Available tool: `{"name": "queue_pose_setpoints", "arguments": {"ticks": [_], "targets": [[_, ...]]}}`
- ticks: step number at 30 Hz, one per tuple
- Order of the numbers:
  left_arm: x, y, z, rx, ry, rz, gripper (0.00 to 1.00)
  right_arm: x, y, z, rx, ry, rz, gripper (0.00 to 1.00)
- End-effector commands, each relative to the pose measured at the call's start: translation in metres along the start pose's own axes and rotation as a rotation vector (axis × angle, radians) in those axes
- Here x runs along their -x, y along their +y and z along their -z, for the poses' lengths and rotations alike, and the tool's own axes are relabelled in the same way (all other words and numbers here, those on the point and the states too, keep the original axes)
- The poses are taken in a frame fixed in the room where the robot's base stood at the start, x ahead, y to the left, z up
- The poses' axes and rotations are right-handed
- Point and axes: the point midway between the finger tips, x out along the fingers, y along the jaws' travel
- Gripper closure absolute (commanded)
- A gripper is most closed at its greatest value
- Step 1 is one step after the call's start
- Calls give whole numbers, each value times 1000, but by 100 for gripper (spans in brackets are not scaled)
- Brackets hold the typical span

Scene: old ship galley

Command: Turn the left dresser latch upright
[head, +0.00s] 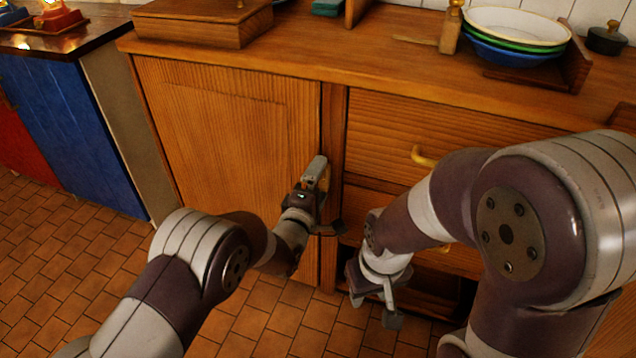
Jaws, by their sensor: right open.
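The dresser (225,130) has a wooden door on its left side. A small brass latch (325,179) shows at that door's right edge, beside the upright post. It is mostly hidden behind my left gripper, so I cannot tell its angle. My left gripper (323,202) is at the latch, with its fingers apart, one above and one lower down. I cannot tell whether it touches the latch. My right gripper (376,302) is open and empty, low in front of the dresser's lower middle.
A drawer with a brass handle (424,156) is right of the post, partly behind my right arm. A wooden box (190,24), stacked bowls (515,32) and a dark lidded pot (606,39) stand on top. A blue cabinet (75,135) stands left. Tiled floor is clear at lower left.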

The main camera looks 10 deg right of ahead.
Motion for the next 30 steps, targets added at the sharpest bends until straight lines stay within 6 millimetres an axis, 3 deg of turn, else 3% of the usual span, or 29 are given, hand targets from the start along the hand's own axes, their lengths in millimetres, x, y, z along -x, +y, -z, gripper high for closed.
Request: {"name": "queue_pose_setpoints", "arguments": {"ticks": [5,15,19,24,30], "targets": [[6,3,0,-1,0,0,0,4,0,0,0,0,0,57],[92,4,0,0,0,3,0,35,0,4,0,0,0,57],[116,2,0,0,0,1,0,40,0,5,0,0,0,57],[127,0,0,0,0,1,0,41,0,5,0,0,0,57],[127,0,0,0,0,0,0,40,0,5,0,0,0,57]]}}
